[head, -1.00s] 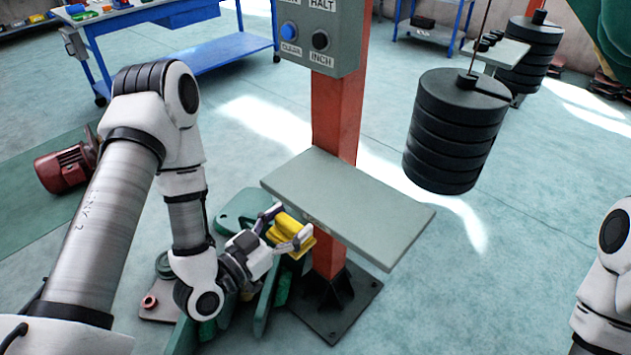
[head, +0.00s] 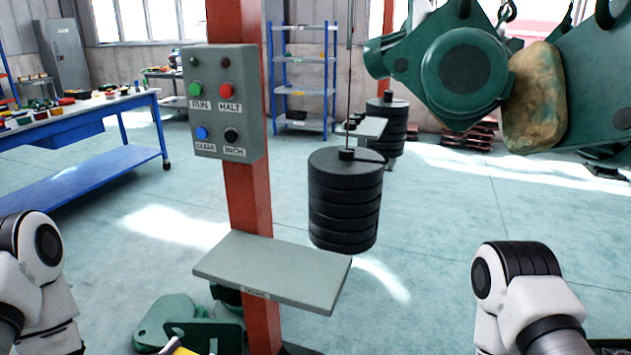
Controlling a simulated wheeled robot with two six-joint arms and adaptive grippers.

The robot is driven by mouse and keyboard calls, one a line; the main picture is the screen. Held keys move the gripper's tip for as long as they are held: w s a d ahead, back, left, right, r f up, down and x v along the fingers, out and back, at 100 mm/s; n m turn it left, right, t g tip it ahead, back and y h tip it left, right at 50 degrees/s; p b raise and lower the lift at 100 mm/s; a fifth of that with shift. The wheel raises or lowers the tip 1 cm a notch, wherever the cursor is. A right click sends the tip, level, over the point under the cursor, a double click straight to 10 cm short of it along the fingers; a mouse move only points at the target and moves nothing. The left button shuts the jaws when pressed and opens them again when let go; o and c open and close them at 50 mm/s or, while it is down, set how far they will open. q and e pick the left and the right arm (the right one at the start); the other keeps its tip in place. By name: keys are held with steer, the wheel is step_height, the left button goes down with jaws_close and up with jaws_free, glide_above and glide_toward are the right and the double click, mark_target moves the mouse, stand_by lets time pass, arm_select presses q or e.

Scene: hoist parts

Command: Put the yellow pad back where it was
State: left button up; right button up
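A sliver of the yellow pad (head: 182,350) shows at the bottom edge of the head view, below and left of the grey shelf (head: 270,268) on the red post. Tips of my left gripper (head: 190,348) show on both sides of it, so the gripper appears shut on the pad; most of both is cut off by the frame. The shelf top is bare, with a small label on its front edge. My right arm shows at the lower right, but its gripper is out of view.
A control box (head: 222,102) with RUN, HALT, CLEAR and INCH buttons is on the post (head: 248,200). Black stacked weights (head: 345,205) hang right of the shelf. Green parts (head: 172,322) lie below it. A green hoist block (head: 465,75) hangs upper right. A blue bench (head: 100,110) stands left.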

arm_select(q)
steer(key=w+d+f, duration=0.4)
steer(key=w+d, duration=0.2)
steer(key=d, duration=0.1)
steer(key=w+a+n+y, duration=0.1)
steer(key=y, duration=0.1)
steer(key=w+a+n+y, duration=0.1)
steer(key=a+y, duration=0.1)
steer(key=w+a+n+t+y, duration=0.1)
steer(key=n+y, duration=0.1)
steer(key=shift+w+a+r+p, duration=0.3)
steer(key=shift+w, duration=0.1)
arm_select(e)
steer(key=shift+w+d+r, duration=0.1)
steer(key=shift+w+r, duration=0.1)
steer(key=shift+w, duration=0.15)
